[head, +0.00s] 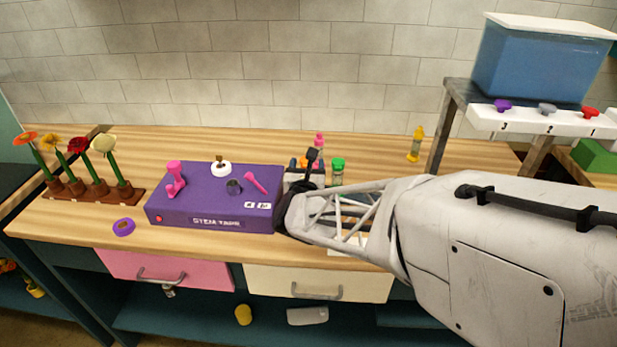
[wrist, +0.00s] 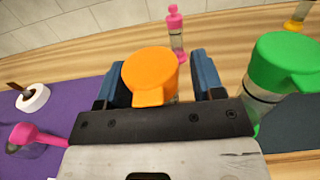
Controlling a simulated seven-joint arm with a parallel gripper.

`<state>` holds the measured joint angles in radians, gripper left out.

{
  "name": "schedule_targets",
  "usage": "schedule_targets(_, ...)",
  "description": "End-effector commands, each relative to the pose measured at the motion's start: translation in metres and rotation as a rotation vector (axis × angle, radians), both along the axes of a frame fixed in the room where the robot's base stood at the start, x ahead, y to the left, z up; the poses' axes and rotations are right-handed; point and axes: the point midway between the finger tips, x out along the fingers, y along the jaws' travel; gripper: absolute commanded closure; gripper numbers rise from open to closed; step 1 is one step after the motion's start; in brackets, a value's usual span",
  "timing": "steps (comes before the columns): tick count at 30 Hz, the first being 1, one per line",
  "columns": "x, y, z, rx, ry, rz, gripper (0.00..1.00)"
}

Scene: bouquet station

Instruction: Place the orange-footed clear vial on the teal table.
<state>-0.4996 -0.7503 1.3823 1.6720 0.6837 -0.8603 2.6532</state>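A vial with an orange cap-like end (wrist: 150,75) is between my gripper's two blue fingers in the wrist view. Its clear body is mostly hidden under the orange end. A bit of orange (head: 301,162) also shows beside my gripper in the head view. My gripper (wrist: 158,82) appears open around the vial, with a gap visible at the right finger. In the head view, my gripper (head: 308,172) is over the counter, right of the purple box. The table has a wooden top (head: 215,250) and a teal frame and lower shelf (head: 190,318).
A green-capped vial (wrist: 285,65) stands close on the right and a pink-topped vial (wrist: 176,35) behind. A yellow vial (head: 415,145) stands farther right. The purple box (head: 213,205) with pink tools is on the left. A stand with a blue tank (head: 535,65) is at right.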

Motion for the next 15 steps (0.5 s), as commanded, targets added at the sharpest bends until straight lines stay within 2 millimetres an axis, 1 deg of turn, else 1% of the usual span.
schedule_targets(1, 0.0000, 0.0000, 0.0000, 0.000, 0.000, 0.000, 0.44)
schedule_targets(2, -0.0001, 0.0000, 0.0000, 0.000, 0.000, 0.000, 0.49)
schedule_targets(9, -0.0001, 0.0000, -0.0001, 0.000, 0.000, 0.000, 0.86)
schedule_targets(12, -0.0001, 0.0001, -0.0001, 0.000, 0.000, 0.000, 1.00)
schedule_targets(15, 0.0000, 0.0002, 0.0007, 0.000, -0.001, 0.000, 1.00)
